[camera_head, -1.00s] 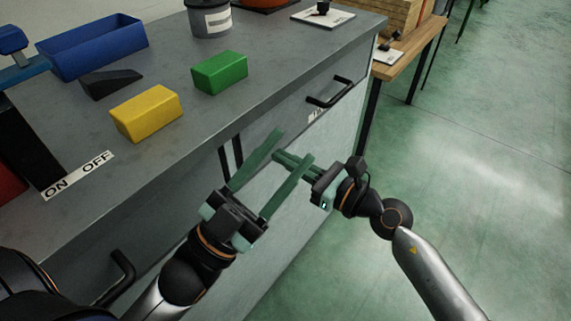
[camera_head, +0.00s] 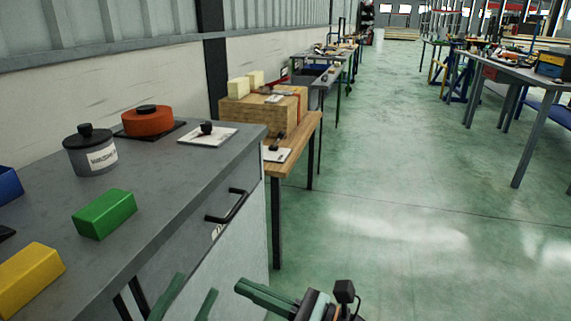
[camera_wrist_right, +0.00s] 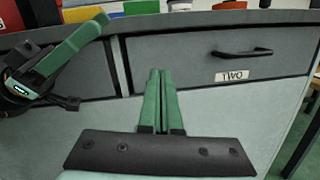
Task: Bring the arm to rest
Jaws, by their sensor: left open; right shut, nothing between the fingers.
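My left gripper (camera_head: 186,301) is at the bottom of the head view, its two green fingers spread apart with nothing between them. My right gripper (camera_head: 262,295) is just right of it, its green fingers together and empty. In the right wrist view, the right gripper's closed fingers (camera_wrist_right: 160,95) point at the grey front of the workbench, below its top edge. The left gripper (camera_wrist_right: 85,40) also shows there at the upper left. Both grippers are in front of the bench and hold nothing. Most of both arms is out of the head view.
The grey bench (camera_head: 165,215) carries a green block (camera_head: 104,213), a yellow block (camera_head: 28,278), a lidded grey pot (camera_head: 91,154) and an orange pot (camera_head: 147,121). A black drawer handle (camera_head: 230,207) juts from its front. A wooden table (camera_head: 300,135) stands beyond. Green floor (camera_head: 410,220) at right is clear.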

